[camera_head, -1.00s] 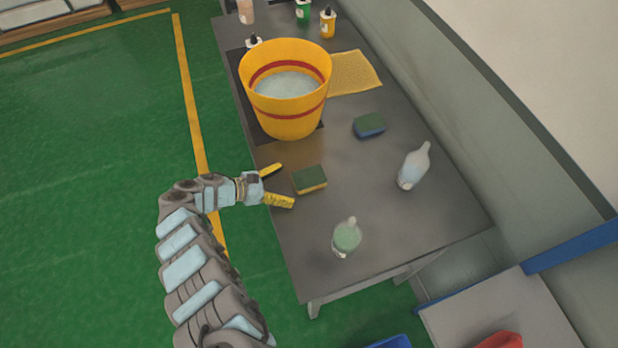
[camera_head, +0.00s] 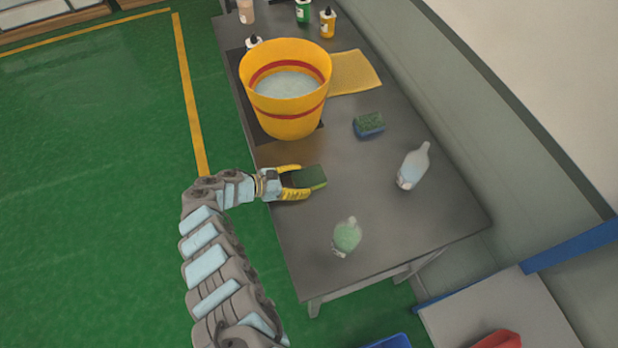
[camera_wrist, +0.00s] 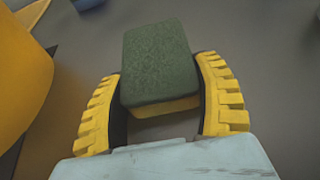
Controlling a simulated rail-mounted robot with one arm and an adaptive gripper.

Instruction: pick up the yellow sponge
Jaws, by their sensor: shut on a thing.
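The yellow sponge (camera_head: 312,178) has a dark green scouring top and lies on the grey table near its left edge. My gripper (camera_head: 297,182) has its yellow fingers on either side of the sponge and is shut on it. In the wrist view the sponge (camera_wrist: 158,62) sits between the two fingertips (camera_wrist: 160,75), green side up, with a strip of yellow showing at its near edge. The sponge appears to be at table height; I cannot tell whether it touches the top.
A yellow bucket (camera_head: 287,110) of water stands just behind the gripper. A second sponge (camera_head: 368,124), blue with a green top, lies to the right. A yellow cloth (camera_head: 354,72), a clear bottle (camera_head: 413,166) and a green bottle (camera_head: 346,236) are also on the table (camera_head: 400,215).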

